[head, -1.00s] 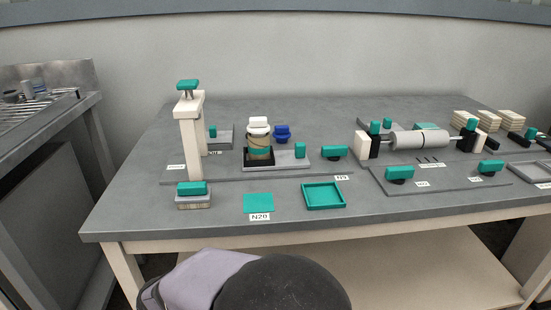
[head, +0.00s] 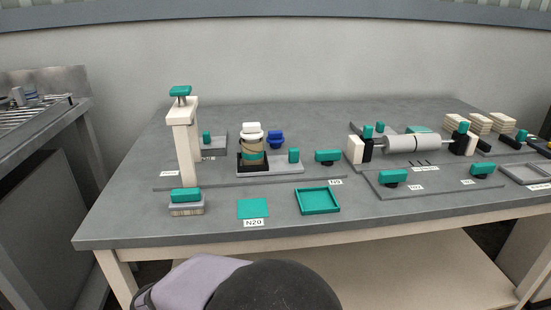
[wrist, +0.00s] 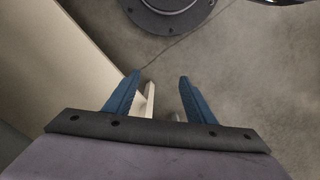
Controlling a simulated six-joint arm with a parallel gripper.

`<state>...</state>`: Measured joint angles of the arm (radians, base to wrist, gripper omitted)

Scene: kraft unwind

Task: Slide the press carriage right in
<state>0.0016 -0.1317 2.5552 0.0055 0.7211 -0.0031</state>
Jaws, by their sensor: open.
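The press is a cream post (head: 187,145) with a teal knob (head: 180,91) on top, at the left of the bench. To its right, what looks like the press carriage (head: 280,168) is a grey plate with a small teal handle (head: 294,155) at its right end. A black holder (head: 245,167) on its left part bears a brown and teal cylinder (head: 251,152) topped by a white cap (head: 252,131). The carriage stands out to the right of the post. My gripper (wrist: 160,75) shows only in the wrist view, open and empty above the floor.
A teal handle (head: 328,156) stands right of the carriage, a blue knob (head: 276,138) behind it. In front lie a teal-topped brush-like block (head: 186,199), a teal square (head: 252,208) and a teal tray (head: 318,201). A roller assembly (head: 413,143) is at the right.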

